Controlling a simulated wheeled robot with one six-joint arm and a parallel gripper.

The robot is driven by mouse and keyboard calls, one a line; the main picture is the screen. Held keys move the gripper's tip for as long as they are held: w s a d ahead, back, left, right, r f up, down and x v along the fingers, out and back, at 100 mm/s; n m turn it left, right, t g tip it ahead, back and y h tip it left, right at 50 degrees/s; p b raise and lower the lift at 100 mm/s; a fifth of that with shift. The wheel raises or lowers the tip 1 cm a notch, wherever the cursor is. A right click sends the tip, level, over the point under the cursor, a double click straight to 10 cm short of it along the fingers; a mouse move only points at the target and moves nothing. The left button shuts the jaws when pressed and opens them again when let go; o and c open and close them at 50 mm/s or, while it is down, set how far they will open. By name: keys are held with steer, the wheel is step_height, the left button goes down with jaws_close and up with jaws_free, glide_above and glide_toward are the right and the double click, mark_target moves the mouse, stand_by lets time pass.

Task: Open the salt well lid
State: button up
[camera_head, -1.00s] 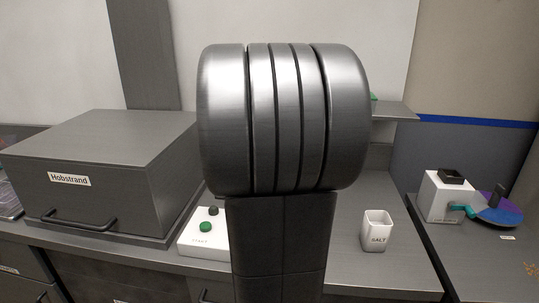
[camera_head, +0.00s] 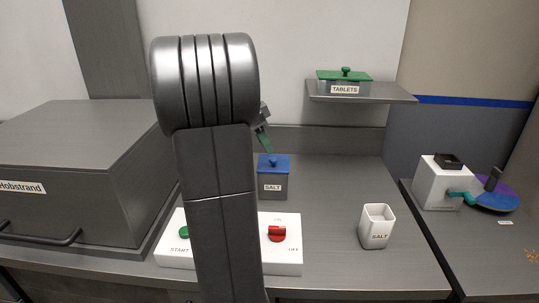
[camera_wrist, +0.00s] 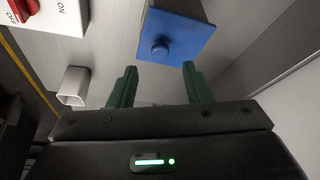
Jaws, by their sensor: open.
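The salt well (camera_head: 273,186) is a grey box labelled SALT on the counter. Its blue lid (camera_head: 274,162) with a round blue knob is on it, closed. In the wrist view the blue lid (camera_wrist: 172,38) and its knob (camera_wrist: 160,47) lie ahead of my gripper (camera_wrist: 156,82). The green fingers are apart and empty, with the knob roughly between their lines but beyond the tips. In the head view only a small part of my gripper (camera_head: 263,138) shows, behind my arm, just above and left of the lid.
A white SALT cup (camera_head: 376,227) stands right of the well. A white switch panel (camera_head: 283,252) with green and red controls lies in front. A TABLETS box (camera_head: 344,85) sits on a shelf (camera_head: 384,96) above right. The Hobstrand box (camera_head: 80,165) fills the left.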

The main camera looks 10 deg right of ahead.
mark_target(273, 159)
steer(key=x, duration=0.5)
steer(key=shift+d+f, duration=0.1)
steer(key=shift+f, duration=0.15)
jaws_close()
